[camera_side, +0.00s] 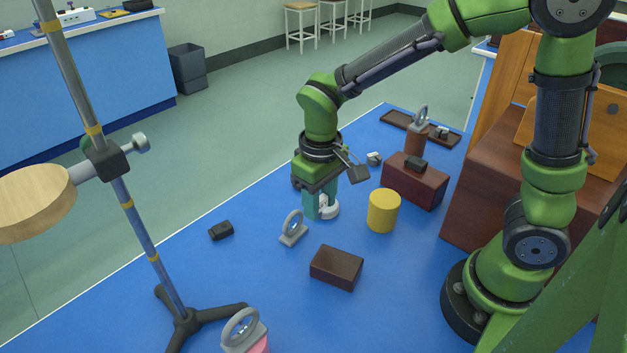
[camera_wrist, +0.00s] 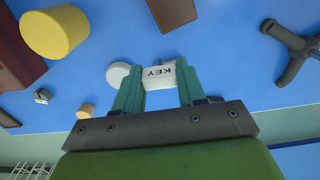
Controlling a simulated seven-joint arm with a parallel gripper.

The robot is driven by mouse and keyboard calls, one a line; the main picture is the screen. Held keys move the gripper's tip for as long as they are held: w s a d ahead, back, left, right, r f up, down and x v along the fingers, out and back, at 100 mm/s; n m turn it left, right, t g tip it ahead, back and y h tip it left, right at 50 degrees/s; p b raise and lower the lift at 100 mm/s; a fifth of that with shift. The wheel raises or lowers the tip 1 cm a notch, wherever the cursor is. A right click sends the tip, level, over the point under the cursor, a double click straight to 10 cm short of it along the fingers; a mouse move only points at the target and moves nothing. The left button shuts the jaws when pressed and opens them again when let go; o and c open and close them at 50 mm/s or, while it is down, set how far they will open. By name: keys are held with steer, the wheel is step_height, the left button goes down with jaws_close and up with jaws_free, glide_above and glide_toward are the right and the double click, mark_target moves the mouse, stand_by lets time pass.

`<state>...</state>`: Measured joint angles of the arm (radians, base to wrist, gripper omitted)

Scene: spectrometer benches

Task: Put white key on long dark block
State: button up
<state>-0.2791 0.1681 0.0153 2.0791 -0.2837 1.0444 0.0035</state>
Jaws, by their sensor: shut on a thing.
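My gripper (camera_side: 321,203) has teal fingers and is shut on the white key (camera_wrist: 159,76), whose face reads KEY in the wrist view. In the side view the key (camera_side: 327,209) shows low between the fingertips, partly hidden; I cannot tell its height above the blue table. A white round piece (camera_wrist: 117,74) shows beside the left finger; I cannot tell whether it belongs to the key. A short dark brown block (camera_side: 336,267) lies in front with a bare top; it also shows in the wrist view (camera_wrist: 172,12). A longer dark red-brown block (camera_side: 414,184) stands behind right.
A yellow cylinder (camera_side: 384,211) stands right of my gripper. A grey ring mount (camera_side: 292,230) stands just left of it. A tripod stand (camera_side: 187,319) is at left. The blue table (camera_side: 245,275) is clear left of the short block.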

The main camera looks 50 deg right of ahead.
steer(key=s, duration=0.2)
steer(key=s+a, duration=0.1)
steer(key=s, duration=0.1)
steer(key=s+a+f, duration=0.1)
steer(key=s, duration=0.1)
steer(key=shift+s+a, duration=0.1)
steer(key=shift+s, duration=0.15)
glide_above(337, 261)
steer(key=shift+f, duration=2.15)
steer(key=shift+f, duration=0.2)
steer(key=o, duration=1)
steer(key=shift+o, duration=0.2)
steer(key=shift+r, duration=0.15)
